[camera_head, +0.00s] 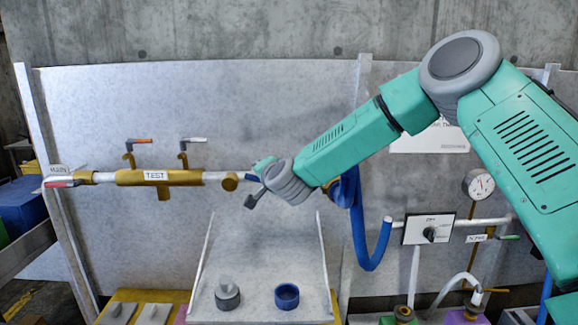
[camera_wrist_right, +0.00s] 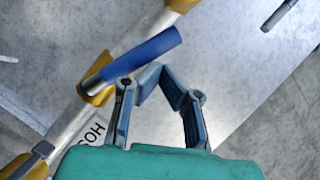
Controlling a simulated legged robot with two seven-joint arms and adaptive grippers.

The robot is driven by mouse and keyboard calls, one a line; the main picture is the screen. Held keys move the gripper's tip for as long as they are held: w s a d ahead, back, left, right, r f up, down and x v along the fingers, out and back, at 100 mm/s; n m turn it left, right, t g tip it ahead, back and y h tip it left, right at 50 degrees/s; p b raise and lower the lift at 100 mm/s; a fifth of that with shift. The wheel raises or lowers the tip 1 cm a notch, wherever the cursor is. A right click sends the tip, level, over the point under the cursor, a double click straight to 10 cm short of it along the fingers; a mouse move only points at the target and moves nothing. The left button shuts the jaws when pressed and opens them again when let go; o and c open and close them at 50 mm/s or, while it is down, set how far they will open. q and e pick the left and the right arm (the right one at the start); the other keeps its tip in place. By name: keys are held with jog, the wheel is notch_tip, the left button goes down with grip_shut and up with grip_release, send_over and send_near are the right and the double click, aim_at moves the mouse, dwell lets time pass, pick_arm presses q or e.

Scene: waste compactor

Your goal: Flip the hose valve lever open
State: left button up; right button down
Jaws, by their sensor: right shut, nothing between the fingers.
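The hose valve lever (camera_wrist_right: 142,58) is a blue handle on a brass valve body (camera_wrist_right: 97,88) along a silver pipe in the right wrist view. It lies slanted across the pipe, its free end up and right. A small blue part of it (camera_head: 252,177) shows in the head view. My right gripper (camera_wrist_right: 160,78) is shut and empty, its fingers just below the lever; I cannot tell whether they touch it. In the head view my right gripper (camera_head: 253,199) is beside the pipe's right part, and my wrist hides much of the valve. My left gripper is not in view.
A brass TEST manifold (camera_head: 157,177) carries a red lever (camera_head: 138,141) and a white lever (camera_head: 195,140); another red lever (camera_head: 59,184) is at far left. A blue hose (camera_head: 366,240) hangs under my right arm. A tray (camera_head: 262,265) holds a blue ring (camera_head: 287,296).

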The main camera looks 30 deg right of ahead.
jog(key=shift+w+a+f+n+g, duration=0.2)
jog(key=shift+a+f+n+g, duration=0.15)
jog(key=shift+n, duration=0.15)
jog(key=shift+w+a+f, duration=0.15)
jog(key=shift+a+f, duration=0.15)
jog(key=shift+f, duration=0.5)
